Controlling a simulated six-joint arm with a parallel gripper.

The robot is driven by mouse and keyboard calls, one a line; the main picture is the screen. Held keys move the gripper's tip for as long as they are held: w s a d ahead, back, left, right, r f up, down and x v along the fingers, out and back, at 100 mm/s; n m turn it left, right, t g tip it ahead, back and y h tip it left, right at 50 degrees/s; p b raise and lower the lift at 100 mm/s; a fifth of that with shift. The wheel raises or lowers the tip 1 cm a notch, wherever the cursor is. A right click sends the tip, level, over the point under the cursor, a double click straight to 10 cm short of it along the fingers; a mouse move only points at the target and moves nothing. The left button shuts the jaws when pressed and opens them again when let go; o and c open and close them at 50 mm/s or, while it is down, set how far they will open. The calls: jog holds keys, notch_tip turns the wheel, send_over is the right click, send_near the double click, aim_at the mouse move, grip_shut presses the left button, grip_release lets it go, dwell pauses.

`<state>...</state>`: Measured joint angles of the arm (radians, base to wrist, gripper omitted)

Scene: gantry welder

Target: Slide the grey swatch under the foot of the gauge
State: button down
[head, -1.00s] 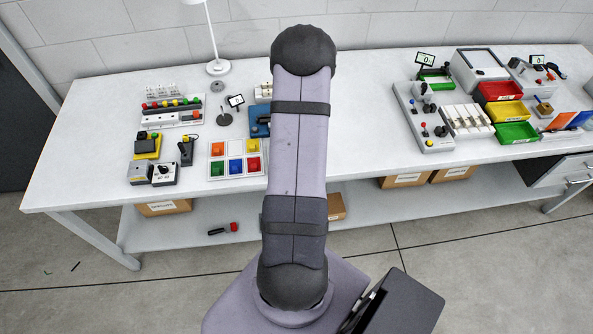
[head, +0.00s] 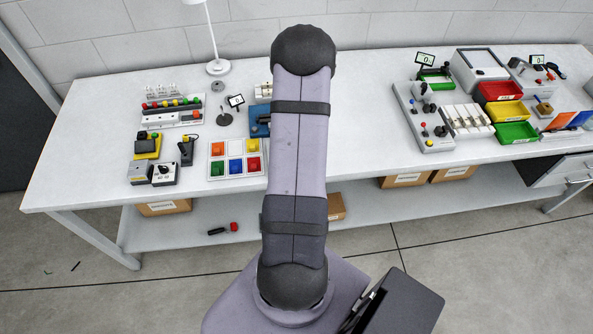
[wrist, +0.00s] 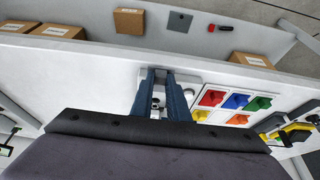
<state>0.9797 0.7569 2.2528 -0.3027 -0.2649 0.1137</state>
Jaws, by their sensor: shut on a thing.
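My gripper (wrist: 162,72) reaches down to the table, its two blue-grey fingers close together. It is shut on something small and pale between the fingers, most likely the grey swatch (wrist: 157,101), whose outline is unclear. A pale block lies under the fingertips; I cannot tell whether it is part of the gauge, or whether the held piece touches it. The swatch tray (wrist: 220,125), beside the fingers on the right in the wrist view, holds coloured swatches; its upper middle slot looks pale in the head view. My arm hides the gripper there.
A small display (head: 237,100) stands behind the tray, left of my arm. Switch boxes (head: 164,174) stand at the left; bins (head: 503,91) and devices fill the right. Bare table lies right of my arm. In the wrist view, a dark grey plate (wrist: 180,21) lies on the lower shelf.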

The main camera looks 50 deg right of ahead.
jog(key=shift+w+d+p, duration=1.6)
jog(key=shift+w+d, duration=0.5)
jog(key=shift+d, duration=0.05)
dwell(1.3)
jog(key=shift+f, duration=0.1)
dwell(0.4)
jog(key=c, duration=1.6)
grip_release()
jog(key=shift+c, duration=0.2)
jog(key=v, duration=0.7)
jog(key=shift+p, duration=0.35)
jog(key=shift+a, duration=0.1)
